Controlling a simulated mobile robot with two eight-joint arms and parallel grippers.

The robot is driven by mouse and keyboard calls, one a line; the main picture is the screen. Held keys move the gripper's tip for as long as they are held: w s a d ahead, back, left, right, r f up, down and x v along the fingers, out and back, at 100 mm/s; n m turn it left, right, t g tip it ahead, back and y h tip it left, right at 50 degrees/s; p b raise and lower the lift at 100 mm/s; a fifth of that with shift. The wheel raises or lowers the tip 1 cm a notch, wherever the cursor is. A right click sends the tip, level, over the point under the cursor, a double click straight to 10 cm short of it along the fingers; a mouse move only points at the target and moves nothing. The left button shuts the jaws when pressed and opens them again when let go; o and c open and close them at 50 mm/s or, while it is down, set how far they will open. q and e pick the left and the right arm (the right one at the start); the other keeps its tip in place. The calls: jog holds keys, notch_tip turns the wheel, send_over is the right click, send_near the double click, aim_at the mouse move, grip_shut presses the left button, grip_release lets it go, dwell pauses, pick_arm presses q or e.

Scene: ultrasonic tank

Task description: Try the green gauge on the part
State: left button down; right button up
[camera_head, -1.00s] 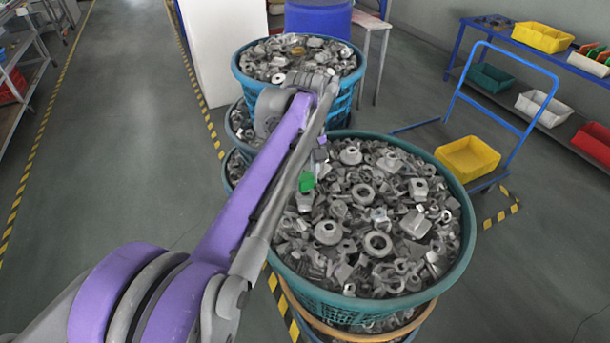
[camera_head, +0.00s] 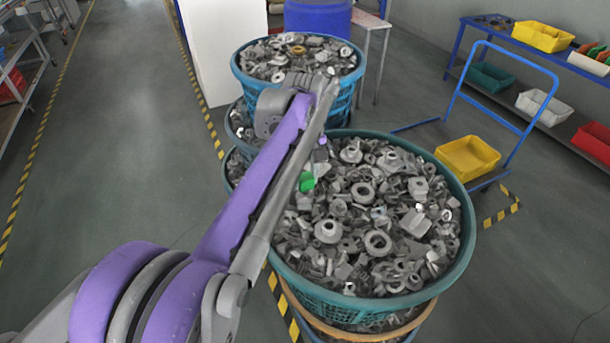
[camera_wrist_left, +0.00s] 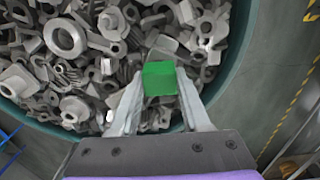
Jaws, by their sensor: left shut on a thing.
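The green gauge (camera_wrist_left: 159,78) is a small green block between the fingertips of my left gripper (camera_wrist_left: 160,92), which is shut on it. In the head view the green gauge (camera_head: 307,181) shows just past the edge of my purple and grey left arm, over the left side of the near teal basket (camera_head: 468,215). That basket is heaped with grey metal parts (camera_head: 378,243); which one is the part meant cannot be told. My left arm hides the gripper's fingers in the head view. My right gripper is not in view.
A blue basket (camera_head: 344,83) of metal parts stands behind, with more baskets beside it. A blue cart (camera_head: 515,70) with a yellow bin (camera_head: 468,157) stands at the right. The floor at left is clear.

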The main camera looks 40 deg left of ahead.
pick_arm(q)
jog(key=shift+f+b, duration=0.4)
jog(key=shift+f, duration=0.5)
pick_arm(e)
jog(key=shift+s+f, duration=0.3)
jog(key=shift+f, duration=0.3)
pick_arm(q)
jog(key=shift+r, duration=0.15)
dwell(0.7)
jog(key=shift+r+p, duration=1.2)
jog(key=shift+r, duration=1)
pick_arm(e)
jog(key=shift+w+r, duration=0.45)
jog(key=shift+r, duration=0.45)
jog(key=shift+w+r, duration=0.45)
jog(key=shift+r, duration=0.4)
pick_arm(q)
notch_tip(320, 180, up, 2)
jog(key=shift+r+p, duration=0.1)
jog(key=shift+p, duration=0.35)
jog(key=shift+w+r, duration=0.15)
jog(key=shift+r, duration=0.75)
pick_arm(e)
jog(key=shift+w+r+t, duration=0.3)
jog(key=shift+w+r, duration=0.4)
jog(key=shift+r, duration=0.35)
pick_arm(q)
jog(key=shift+s, duration=0.2)
